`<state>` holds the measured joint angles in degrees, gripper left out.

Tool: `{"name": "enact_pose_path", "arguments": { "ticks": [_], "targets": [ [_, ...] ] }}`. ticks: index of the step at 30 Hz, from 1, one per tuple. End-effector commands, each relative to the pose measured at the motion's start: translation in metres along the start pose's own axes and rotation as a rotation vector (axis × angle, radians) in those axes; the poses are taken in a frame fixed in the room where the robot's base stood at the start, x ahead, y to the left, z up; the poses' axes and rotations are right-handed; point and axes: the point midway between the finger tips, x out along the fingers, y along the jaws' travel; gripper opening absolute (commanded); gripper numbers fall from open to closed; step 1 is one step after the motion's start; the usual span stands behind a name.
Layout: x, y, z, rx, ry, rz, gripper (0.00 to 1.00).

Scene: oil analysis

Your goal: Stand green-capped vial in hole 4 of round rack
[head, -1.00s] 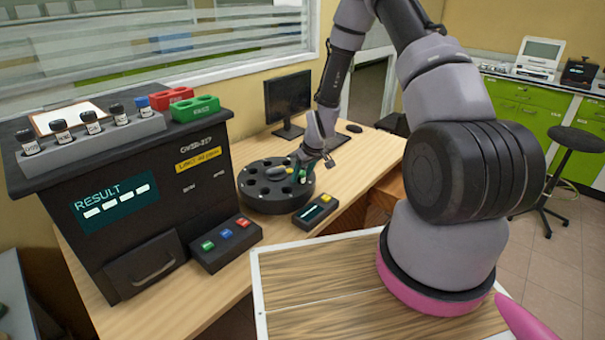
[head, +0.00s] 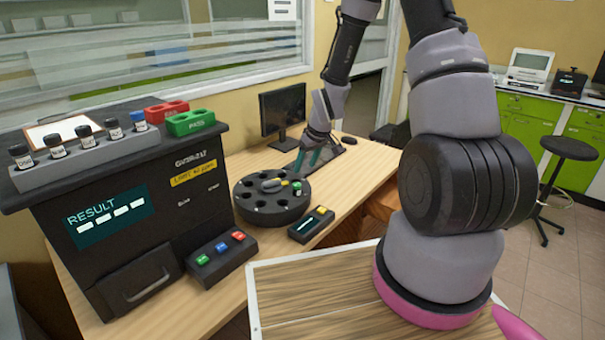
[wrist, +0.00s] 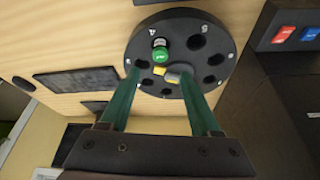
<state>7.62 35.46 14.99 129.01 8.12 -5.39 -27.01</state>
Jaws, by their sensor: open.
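The green-capped vial (wrist: 160,53) stands in a hole of the black round rack (wrist: 218,75), beside the printed 4 in the wrist view. In the head view its green cap (head: 297,187) shows at the right side of the round rack (head: 272,212). My gripper (wrist: 159,73) is open and empty, its two green fingers apart and pointing toward the rack. In the head view my gripper (head: 308,160) is behind the rack, clear of the vial.
A grey and yellow piece (head: 272,185) sits at the rack's centre. A small black box with a yellow button (head: 311,225) lies just right of the rack. The black analyser (head: 140,205) and its button panel (head: 222,257) stand left. A monitor (head: 283,110) stands behind.

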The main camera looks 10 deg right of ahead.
Motion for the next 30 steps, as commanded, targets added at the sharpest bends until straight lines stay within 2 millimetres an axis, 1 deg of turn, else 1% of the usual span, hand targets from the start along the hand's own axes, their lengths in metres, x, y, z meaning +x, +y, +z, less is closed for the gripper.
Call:
{"name": "enact_pose_path", "arguments": {
  "ticks": [1, 8, 11, 14, 15, 17, 18, 20, 21, 23, 24, 26, 27, 29, 30],
  "targets": [
    [-0.005, 0.000, 0.000, 0.000, 0.001, 0.001, 0.64],
    [-0.013, 0.000, -0.001, 0.002, 0.002, 0.003, 0.64],
    [-0.033, 0.003, -0.007, 0.020, 0.009, 0.017, 0.64],
    [-0.072, 0.007, -0.016, 0.064, 0.021, 0.041, 0.64],
    [-0.092, 0.009, -0.020, 0.090, 0.028, 0.053, 0.64],
    [-0.124, 0.009, -0.023, 0.132, 0.039, 0.069, 0.64],
    [-0.145, 0.009, -0.023, 0.162, 0.046, 0.078, 0.64],
    [-0.176, 0.008, -0.023, 0.209, 0.060, 0.090, 0.64],
    [-0.196, 0.006, -0.021, 0.243, 0.069, 0.096, 0.64],
    [-0.226, 0.002, -0.018, 0.292, 0.086, 0.102, 0.64],
    [-0.246, -0.001, -0.015, 0.325, 0.097, 0.105, 0.64],
    [-0.274, -0.006, -0.008, 0.376, 0.116, 0.107, 0.64],
    [-0.292, -0.011, -0.003, 0.411, 0.129, 0.106, 0.64],
    [-0.318, -0.018, 0.007, 0.464, 0.149, 0.100, 0.64],
    [-0.335, -0.023, 0.014, 0.498, 0.163, 0.094, 0.64]
  ]
}}
